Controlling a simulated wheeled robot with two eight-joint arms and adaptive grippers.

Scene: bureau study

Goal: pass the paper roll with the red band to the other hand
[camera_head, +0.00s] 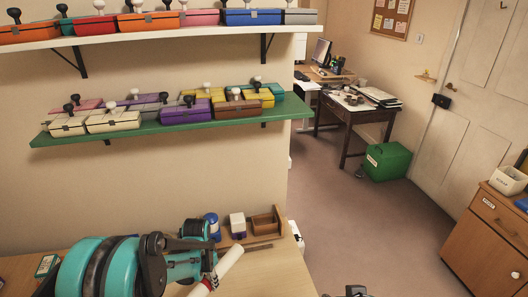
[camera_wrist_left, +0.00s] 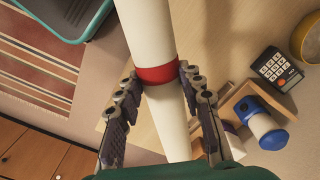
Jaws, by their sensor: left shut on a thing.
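The white paper roll (camera_wrist_left: 152,30) with its red band (camera_wrist_left: 158,75) runs lengthwise between the fingers of my left gripper (camera_wrist_left: 150,105) in the left wrist view. The fingers lie on either side of it near the band. In the head view the roll (camera_head: 229,262) slants up to the right from my left gripper (camera_head: 213,274), over the wooden desk. The arm hides part of the grip there. A small dark part at the bottom edge of the head view may be the tip of my right gripper (camera_head: 352,291); its jaws cannot be made out.
A blue-and-white stamp (camera_wrist_left: 262,128), a calculator (camera_wrist_left: 276,70) and a yellow bowl (camera_wrist_left: 307,40) are right of the roll. A wooden organiser (camera_head: 265,222) stands at the desk's back. A green shelf (camera_head: 180,125) with several boxes hangs above. Open floor lies right of the desk.

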